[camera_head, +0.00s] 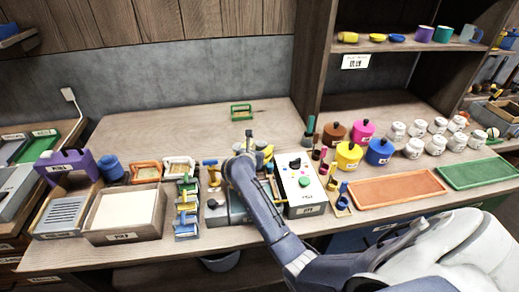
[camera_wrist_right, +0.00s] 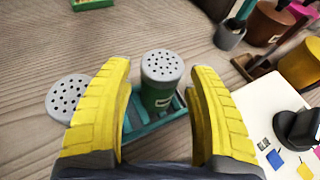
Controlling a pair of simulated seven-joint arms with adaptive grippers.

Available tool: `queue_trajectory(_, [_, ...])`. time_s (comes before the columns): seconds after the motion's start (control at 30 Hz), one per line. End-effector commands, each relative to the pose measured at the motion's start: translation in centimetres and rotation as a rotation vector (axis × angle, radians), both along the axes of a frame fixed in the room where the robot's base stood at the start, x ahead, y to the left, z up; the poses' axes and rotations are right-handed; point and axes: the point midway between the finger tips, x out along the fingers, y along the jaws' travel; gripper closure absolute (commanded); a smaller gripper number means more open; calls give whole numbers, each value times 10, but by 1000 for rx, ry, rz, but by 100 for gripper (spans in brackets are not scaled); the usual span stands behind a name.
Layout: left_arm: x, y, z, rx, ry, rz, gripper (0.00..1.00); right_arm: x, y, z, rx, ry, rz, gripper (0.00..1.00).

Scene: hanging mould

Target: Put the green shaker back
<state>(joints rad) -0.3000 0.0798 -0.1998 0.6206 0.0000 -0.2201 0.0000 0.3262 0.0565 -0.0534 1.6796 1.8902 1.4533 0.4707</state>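The green shaker (camera_wrist_right: 158,95) has a round grey perforated lid. In the right wrist view it stands at a teal holder (camera_wrist_right: 150,128), between the yellow fingers of my right gripper (camera_wrist_right: 163,72). The fingers are open, with a gap on each side of the shaker. A second perforated lid (camera_wrist_right: 72,97) shows to the left, outside the left finger. In the head view my right gripper (camera_head: 260,152) is low over the middle of the workbench and hides the green shaker. My left gripper is not in view.
A white box with buttons (camera_head: 303,190) stands right of my right gripper. Coloured pots (camera_head: 348,155) and white jars (camera_head: 413,148) are farther right. A green frame (camera_head: 241,112) lies behind. Trays (camera_head: 125,213) stand left. The back left of the workbench is clear.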

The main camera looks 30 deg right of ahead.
Motion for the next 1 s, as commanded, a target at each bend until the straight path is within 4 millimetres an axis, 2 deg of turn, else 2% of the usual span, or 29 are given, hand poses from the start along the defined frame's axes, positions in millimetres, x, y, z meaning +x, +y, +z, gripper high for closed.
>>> queue_trajectory(0.37, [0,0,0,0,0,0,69,-1,1,-2,0,0,0,39])
queue_trajectory(0.8, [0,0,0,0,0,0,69,-35,43,20,2,-1,1,39])
queue_trajectory(1.0, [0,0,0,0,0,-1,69,-43,52,26,2,0,1,39])
